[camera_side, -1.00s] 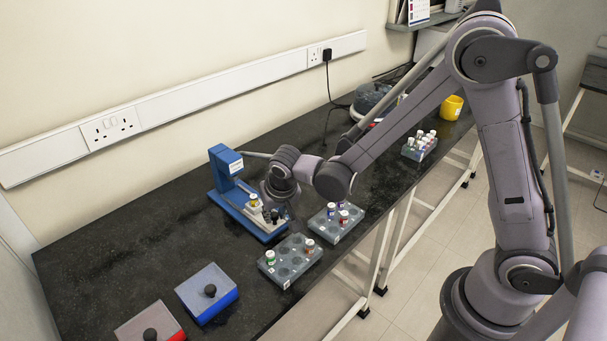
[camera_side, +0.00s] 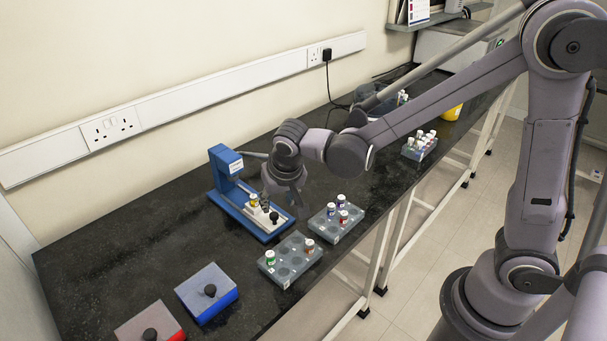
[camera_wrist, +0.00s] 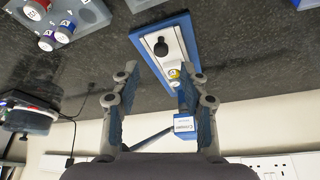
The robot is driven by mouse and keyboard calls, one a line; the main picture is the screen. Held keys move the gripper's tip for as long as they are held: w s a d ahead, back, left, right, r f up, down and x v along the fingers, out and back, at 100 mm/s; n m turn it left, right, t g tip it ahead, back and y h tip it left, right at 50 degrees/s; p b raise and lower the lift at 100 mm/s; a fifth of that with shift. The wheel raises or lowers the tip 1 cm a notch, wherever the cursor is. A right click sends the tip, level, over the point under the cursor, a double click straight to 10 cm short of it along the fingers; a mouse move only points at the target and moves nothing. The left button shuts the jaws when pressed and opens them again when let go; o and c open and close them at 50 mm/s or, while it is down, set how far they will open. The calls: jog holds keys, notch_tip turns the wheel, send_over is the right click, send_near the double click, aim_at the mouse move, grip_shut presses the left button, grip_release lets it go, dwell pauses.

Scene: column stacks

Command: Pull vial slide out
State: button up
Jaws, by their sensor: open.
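The blue crimper (camera_side: 226,170) stands on the dark bench, with a white vial slide (camera_side: 262,216) on its blue base. A black knob (camera_side: 274,217) stands at the slide's near end. In the wrist view the slide (camera_wrist: 153,40), knob (camera_wrist: 160,47) and a yellow-capped vial (camera_wrist: 174,73) at the crimper end all show. My gripper (camera_side: 285,203) is above and beside the slide, pointing down. In the wrist view my gripper (camera_wrist: 165,88) has its fingers wide apart with nothing between them; the knob lies beyond the fingertips.
Two grey racks with vials, one nearer (camera_side: 290,268) and one to the right (camera_side: 335,232), stand close to the crimper. Blue (camera_side: 190,292) and red (camera_side: 128,326) boxes with black knobs lie at front left. Another vial rack (camera_side: 412,154) is farther along the bench.

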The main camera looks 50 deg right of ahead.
jog(key=shift+v, duration=2.45)
jog(key=shift+d, duration=0.1)
jog(key=s+d+r+n+t+y, duration=0.1)
jog(key=s+d+r+n+t, duration=0.2)
jog(key=s+d, duration=0.6)
jog(key=s+n, duration=0.1)
jog(key=s, duration=0.3)
jog(key=shift+r+y, duration=0.35)
jog(key=shift+y, duration=0.05)
